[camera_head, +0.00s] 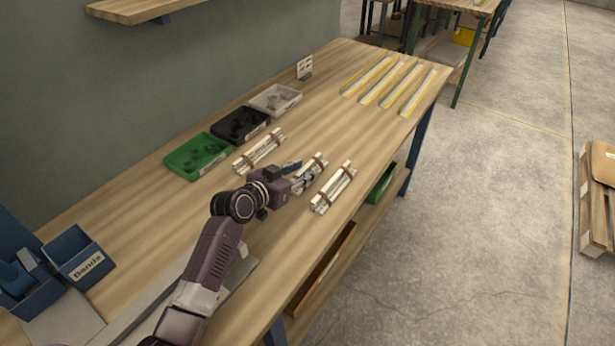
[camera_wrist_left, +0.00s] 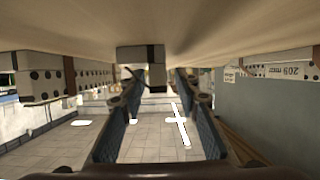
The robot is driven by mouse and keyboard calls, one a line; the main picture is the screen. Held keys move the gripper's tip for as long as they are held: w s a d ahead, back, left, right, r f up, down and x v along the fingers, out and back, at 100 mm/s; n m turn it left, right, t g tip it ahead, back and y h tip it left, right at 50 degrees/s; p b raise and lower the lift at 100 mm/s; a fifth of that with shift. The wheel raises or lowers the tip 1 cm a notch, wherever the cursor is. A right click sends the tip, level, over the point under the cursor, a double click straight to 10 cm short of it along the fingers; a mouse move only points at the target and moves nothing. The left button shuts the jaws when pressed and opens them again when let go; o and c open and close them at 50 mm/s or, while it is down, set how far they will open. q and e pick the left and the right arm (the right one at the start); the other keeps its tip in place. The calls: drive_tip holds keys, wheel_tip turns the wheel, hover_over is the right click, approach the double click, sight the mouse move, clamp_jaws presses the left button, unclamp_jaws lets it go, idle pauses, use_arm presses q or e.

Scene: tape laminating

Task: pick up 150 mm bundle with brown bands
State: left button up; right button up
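Three bundles of pale strips lie on the workbench in the head view. The left bundle (camera_head: 262,149) and the right bundle (camera_head: 336,184) show brown bands. The middle bundle (camera_head: 313,171) is partly hidden by my left gripper (camera_head: 295,173), and its band colour is unclear. In the left wrist view my left gripper (camera_wrist_left: 158,100) has its two dark fingers spread apart. A pale block with a dark band (camera_wrist_left: 140,60) shows between them, apparently the middle bundle's end. I cannot see the fingers closed on it. Bundle lengths cannot be read. My right gripper is out of view.
Green (camera_head: 197,155), black (camera_head: 240,124) and pale (camera_head: 275,99) trays stand along the wall side. Yellow-edged strips (camera_head: 390,83) lie at the far end. A blue bin labelled Bands (camera_head: 79,258) stands at the near left. The bench's right edge is close to the right bundle.

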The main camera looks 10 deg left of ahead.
use_arm(q)
clamp_jaws()
drive_tip(key=shift+r, duration=0.2)
